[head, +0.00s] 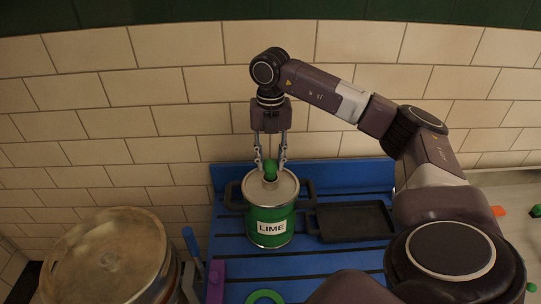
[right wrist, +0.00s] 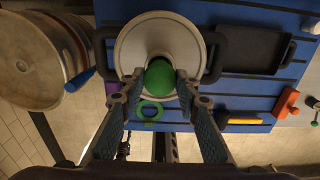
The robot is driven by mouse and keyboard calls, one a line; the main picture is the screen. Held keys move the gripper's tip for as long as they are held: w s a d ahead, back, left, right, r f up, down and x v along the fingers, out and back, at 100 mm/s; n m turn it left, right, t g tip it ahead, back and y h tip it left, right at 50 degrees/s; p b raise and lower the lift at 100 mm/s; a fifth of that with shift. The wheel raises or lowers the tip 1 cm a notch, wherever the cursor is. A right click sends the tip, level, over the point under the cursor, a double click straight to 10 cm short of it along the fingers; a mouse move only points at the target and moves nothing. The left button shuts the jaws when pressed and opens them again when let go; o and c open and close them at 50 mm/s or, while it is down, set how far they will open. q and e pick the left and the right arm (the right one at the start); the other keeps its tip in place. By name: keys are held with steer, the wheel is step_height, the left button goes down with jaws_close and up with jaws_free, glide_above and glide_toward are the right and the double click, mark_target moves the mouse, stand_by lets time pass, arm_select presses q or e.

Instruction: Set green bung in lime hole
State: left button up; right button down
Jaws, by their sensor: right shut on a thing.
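The green bung (head: 270,168) is between the fingers of my right gripper (head: 270,164), which is shut on it. The green pot labelled LIME (head: 268,222) has a pale lid and dark side handles, and it stands upright on the blue slatted rack. The bung is over the middle of the lid; I cannot tell whether its lower end is in the hole. In the right wrist view, the bung (right wrist: 159,77) shows between the fingertips (right wrist: 159,88), against the pale lid (right wrist: 135,42). The bung hides much of the hole. My left gripper is not in view.
A black tray (head: 352,222) lies right of the pot on the blue rack (head: 313,257). A metal keg (head: 110,255) stands at left. A purple block (head: 215,282) and a green ring (head: 264,297) are in front. A tiled wall (head: 170,80) rises behind.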

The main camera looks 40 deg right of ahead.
mark_target(270, 162)
steer(key=shift+f+b, duration=0.3)
steer(key=shift+f, duration=0.25)
steer(key=c, duration=1.4)
jaws_free()
step_height(270, 162, up, 5)
steer(key=p, duration=0.4)
steer(key=shift+r, duration=0.1)
